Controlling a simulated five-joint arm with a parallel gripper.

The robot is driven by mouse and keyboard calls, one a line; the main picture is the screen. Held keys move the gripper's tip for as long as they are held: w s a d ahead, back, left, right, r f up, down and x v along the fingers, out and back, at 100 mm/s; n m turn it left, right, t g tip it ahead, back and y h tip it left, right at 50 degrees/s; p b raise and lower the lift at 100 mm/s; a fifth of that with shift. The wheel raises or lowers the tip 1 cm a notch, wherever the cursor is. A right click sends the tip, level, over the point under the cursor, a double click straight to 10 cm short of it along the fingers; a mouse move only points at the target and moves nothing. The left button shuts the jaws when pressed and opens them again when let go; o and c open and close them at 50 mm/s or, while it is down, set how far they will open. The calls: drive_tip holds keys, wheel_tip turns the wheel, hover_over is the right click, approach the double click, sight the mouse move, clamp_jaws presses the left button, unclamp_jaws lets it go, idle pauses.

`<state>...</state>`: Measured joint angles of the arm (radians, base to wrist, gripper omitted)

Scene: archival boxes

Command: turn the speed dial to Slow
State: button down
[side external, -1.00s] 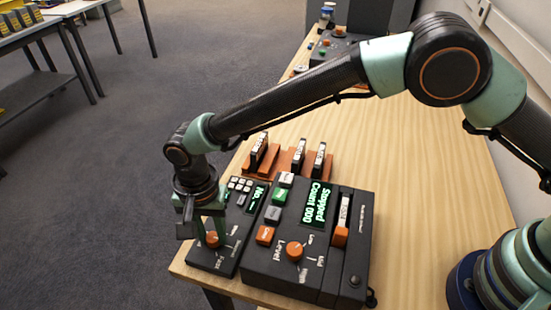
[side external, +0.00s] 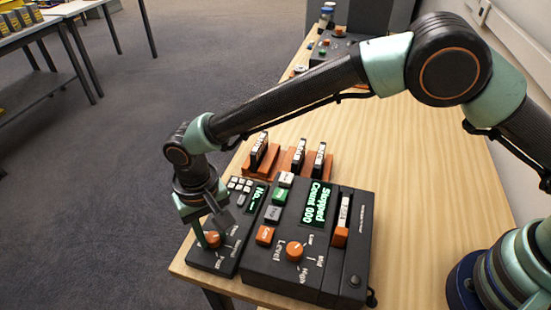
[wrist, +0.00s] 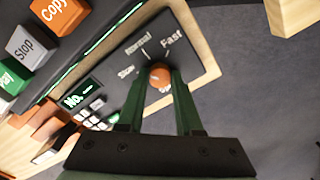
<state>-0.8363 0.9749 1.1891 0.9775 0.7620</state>
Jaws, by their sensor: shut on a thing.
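The orange speed dial (side external: 213,239) is on the small dark control panel (side external: 206,258) at the table's near left corner. In the wrist view the dial (wrist: 160,75) sits between the two green fingertips, below the printed words Slow, Normal and Fast. My gripper (side external: 211,232) points down over the panel and is shut on the dial. The wrist view shows my gripper (wrist: 163,77) with a finger on either side of it. Slow is on the left, Normal in the middle and Fast on the right. I cannot tell which mark the dial points to.
A larger dark console (side external: 328,265) stands close on the right, with an orange Level dial (side external: 295,251), coloured buttons and a screen reading Stopped, Count 000. Upright labelled pieces stand in wooden holders (side external: 290,172) behind. The wooden table (side external: 430,180) is clear to the right.

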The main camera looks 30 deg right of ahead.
sight(212, 237)
drive_tip(key=shift+r+n, duration=0.1)
drive_tip(key=shift+n, duration=1.6)
drive_tip(key=c, duration=0.6)
unclamp_jaws()
wheel_tip(212, 237, up, 12)
drive_tip(key=shift+r, duration=0.1)
